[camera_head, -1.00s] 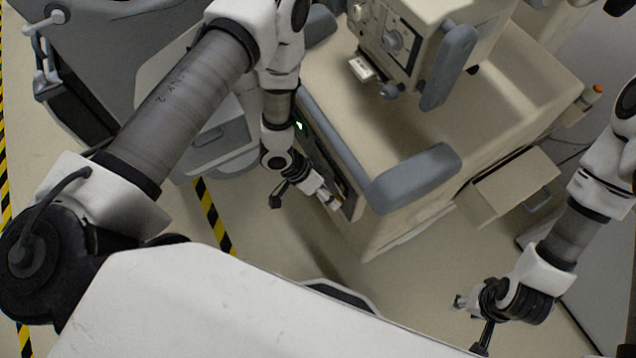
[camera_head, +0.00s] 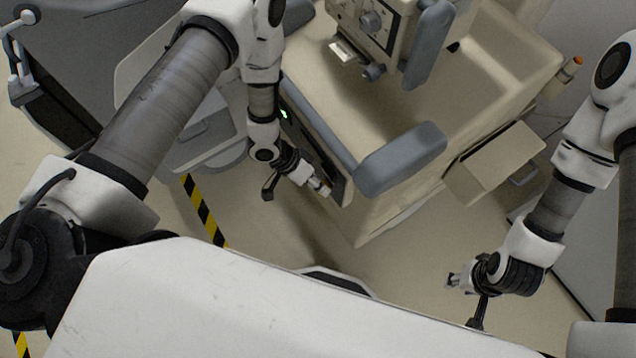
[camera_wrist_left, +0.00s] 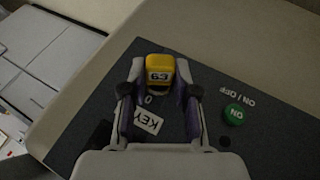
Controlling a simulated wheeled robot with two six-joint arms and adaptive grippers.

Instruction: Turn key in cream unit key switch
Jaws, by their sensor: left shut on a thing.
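The cream unit (camera_head: 390,205) stands in the upper middle of the head view. A dark panel (camera_head: 326,160) is set in its side facing my left arm. In the left wrist view this panel (camera_wrist_left: 90,130) carries a white KEY label (camera_wrist_left: 148,122). My left gripper (camera_head: 323,188) is at the panel's lower end, its fingers shut on the yellow key head (camera_wrist_left: 160,66) marked 63. The switch slot is hidden under the key and fingers, so the key's turn angle is unclear. My right gripper (camera_head: 454,281) is low at the right, away from the unit; its fingers are too small to judge.
A green ON button (camera_wrist_left: 233,114) sits right of the key, beside ON / OFF lettering. A grey padded bumper (camera_head: 401,159) caps the unit's near corner. A cream box (camera_head: 495,160) juts from its right side. Open floor (camera_head: 400,262) lies between my grippers.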

